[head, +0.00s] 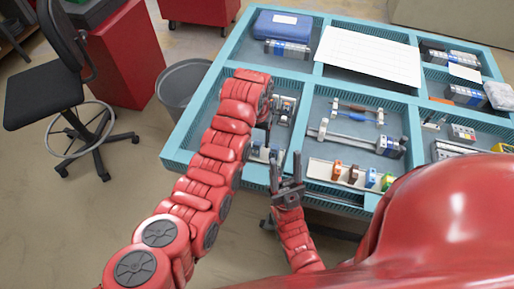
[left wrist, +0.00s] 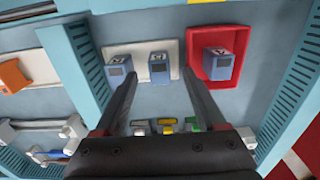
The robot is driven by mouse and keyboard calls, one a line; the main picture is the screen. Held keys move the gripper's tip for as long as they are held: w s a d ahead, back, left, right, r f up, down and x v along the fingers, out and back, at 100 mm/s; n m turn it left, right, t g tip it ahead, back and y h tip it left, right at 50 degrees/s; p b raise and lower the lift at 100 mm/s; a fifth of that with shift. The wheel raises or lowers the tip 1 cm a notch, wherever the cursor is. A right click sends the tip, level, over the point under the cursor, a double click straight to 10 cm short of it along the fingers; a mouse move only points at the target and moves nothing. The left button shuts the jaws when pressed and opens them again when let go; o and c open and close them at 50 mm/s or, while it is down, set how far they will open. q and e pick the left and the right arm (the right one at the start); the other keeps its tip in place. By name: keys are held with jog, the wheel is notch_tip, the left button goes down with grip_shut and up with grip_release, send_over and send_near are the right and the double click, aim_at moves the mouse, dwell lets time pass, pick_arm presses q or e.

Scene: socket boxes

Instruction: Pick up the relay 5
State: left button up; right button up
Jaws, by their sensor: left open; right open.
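In the left wrist view, three blue block-shaped relays stand below my left gripper (left wrist: 160,76): a left one (left wrist: 118,70) and a middle one (left wrist: 160,68) on a white base, and a right one (left wrist: 218,65) on a red base. Their top marks are too small to tell which is relay 5. My left gripper is open and empty, its fingertips on either side of the middle relay in the picture; I cannot tell their height above it. In the head view my arm partly hides this compartment. My right gripper (head: 287,188) is open and empty at the table's near edge.
The blue-green table (head: 301,110) is split into compartments by raised walls. The compartment right of my left arm holds a rail and a white strip (head: 322,170) with coloured blocks. A white sheet (head: 368,55) and blue case (head: 283,25) lie at the back.

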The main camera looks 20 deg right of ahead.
aim_at(257, 144)
pick_arm(q)
notch_tip(257, 144, down, 3)
jog(key=shift+w+d+r+p, duration=0.1)
jog(key=shift+p, duration=0.6)
jog(key=shift+f, duration=0.8)
grip_shut()
